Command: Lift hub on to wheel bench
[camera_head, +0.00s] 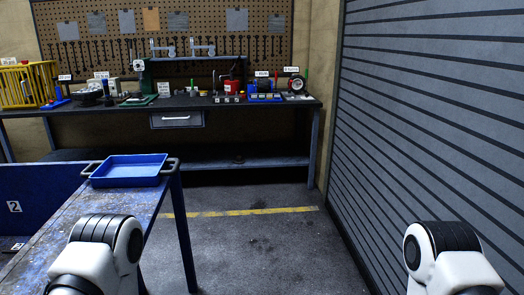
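I cannot pick out the hub for certain. A dark round part (88,97) sits on the left of the long back bench (250,101), and a round disc part (297,86) stands near its right end. Both are too small to identify. No label I can read marks a wheel bench. Neither gripper is in view. Only rounded white and black links of my left and right arms show at the bottom left and bottom right.
A blue worn table (70,225) stands at the left, with a blue tray (130,178) with dark handles at its far end. A slatted wall (430,130) closes the right side. The floor (250,245) between is clear.

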